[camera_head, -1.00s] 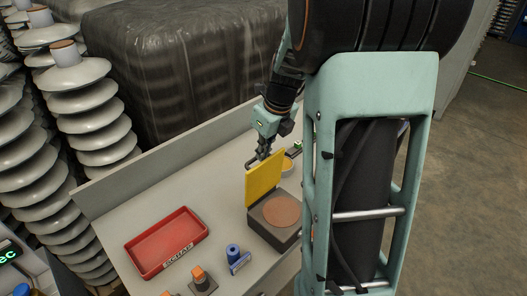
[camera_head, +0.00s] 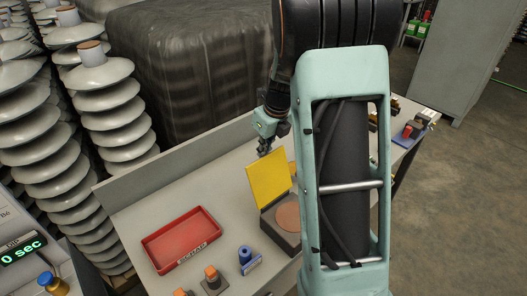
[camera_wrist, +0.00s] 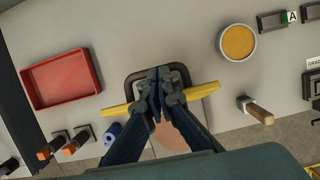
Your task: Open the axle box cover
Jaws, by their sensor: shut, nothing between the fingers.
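The axle box (camera_head: 282,239) is a dark block on the grey bench with a round copper-brown face. Its yellow cover (camera_head: 268,181) stands raised on the box's far side, so the round face is uncovered. In the wrist view the cover (camera_wrist: 200,91) shows nearly edge-on, with a dark U-shaped handle (camera_wrist: 129,82) on its far side. My gripper (camera_head: 264,150) is behind the cover's top edge. In the wrist view its shut fingers (camera_wrist: 161,75) overlap the handle and cover, with nothing between them; whether they touch the cover is unclear.
A red tray (camera_head: 182,241) lies left of the box. A blue-knobbed piece (camera_head: 247,260) and orange-topped pieces (camera_head: 212,279) stand in front. A yellow round dish (camera_wrist: 237,42) and a wooden-handled piece (camera_wrist: 258,110) are to the right. A low wall backs the bench.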

